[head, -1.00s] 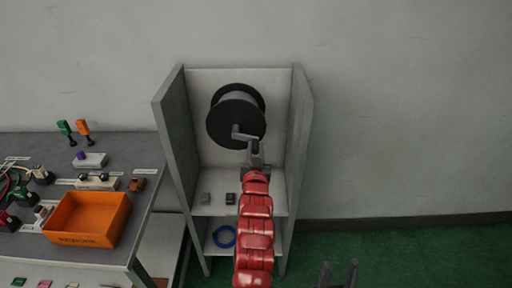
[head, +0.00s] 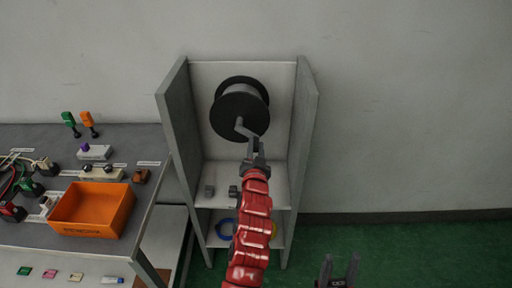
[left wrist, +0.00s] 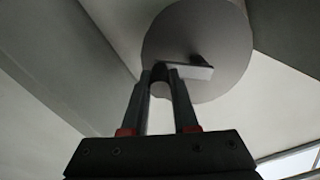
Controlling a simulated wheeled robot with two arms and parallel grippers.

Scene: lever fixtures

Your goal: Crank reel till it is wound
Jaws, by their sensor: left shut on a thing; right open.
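The black reel (head: 238,108) is mounted on the back panel of the grey open cabinet. Its grey crank (head: 244,129) sticks out from the reel's face and points down to the right. My left gripper (head: 254,146) is shut on the crank's handle in front of the lower part of the reel. In the left wrist view, the reel's round face (left wrist: 205,35) fills the upper middle. The crank arm (left wrist: 190,68) lies across it, and the left gripper's fingers (left wrist: 162,78) meet at its left end. My right gripper (head: 338,268) is open and empty at the bottom right, above the floor.
The cabinet's side walls (head: 301,130) stand close on both sides of the reel. Small blocks (head: 209,190) sit on its shelf, with a blue ring (head: 226,230) below. A workbench (head: 150,215) with an orange bin (head: 92,232) and connectors stands at left. The floor at right is clear.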

